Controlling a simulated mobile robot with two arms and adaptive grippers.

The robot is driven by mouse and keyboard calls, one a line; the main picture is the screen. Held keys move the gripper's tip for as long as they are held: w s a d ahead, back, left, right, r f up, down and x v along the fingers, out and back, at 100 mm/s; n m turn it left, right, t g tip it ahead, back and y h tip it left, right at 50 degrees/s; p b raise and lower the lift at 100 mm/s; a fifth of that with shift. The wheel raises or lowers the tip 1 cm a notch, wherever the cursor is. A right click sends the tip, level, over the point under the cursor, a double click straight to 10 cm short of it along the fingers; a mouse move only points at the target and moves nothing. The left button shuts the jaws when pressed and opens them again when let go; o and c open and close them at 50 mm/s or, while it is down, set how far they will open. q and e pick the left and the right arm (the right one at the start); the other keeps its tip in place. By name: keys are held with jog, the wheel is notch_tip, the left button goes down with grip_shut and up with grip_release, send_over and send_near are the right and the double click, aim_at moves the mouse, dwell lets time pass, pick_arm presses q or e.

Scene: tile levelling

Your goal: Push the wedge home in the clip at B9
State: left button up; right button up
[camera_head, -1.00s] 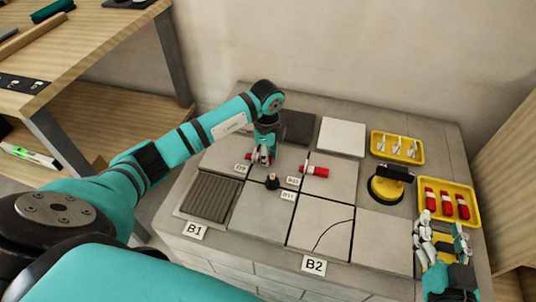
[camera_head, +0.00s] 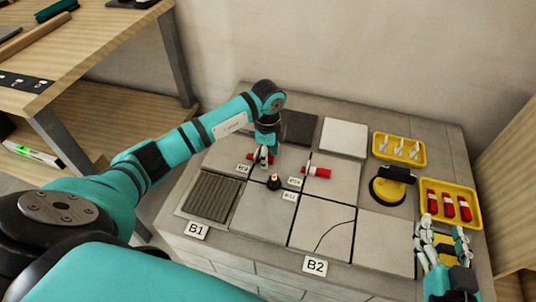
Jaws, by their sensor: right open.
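A clip with a red wedge (camera_head: 252,157) sits at the label reading B9 (camera_head: 243,168), on the seam between tiles. My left gripper (camera_head: 264,160) points down over it and hides its middle; red shows on both sides of the fingers. Whether the fingers are closed or touch the wedge is too small to tell. A second red wedge in a white clip (camera_head: 316,171) lies to the right, by another label (camera_head: 294,182). My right gripper (camera_head: 442,243) is open at the slab's right front, with nothing seen between its fingers.
A yellow tray (camera_head: 425,154) holds white clips; another yellow tray (camera_head: 472,189) holds red wedges. A black-and-yellow suction cup (camera_head: 388,188) stands between. The front-middle tiles are clear.

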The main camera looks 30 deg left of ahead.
pick_arm(q)
jog(key=shift+r, duration=0.1)
notch_tip(320, 180, up, 12)
dwell(0.5)
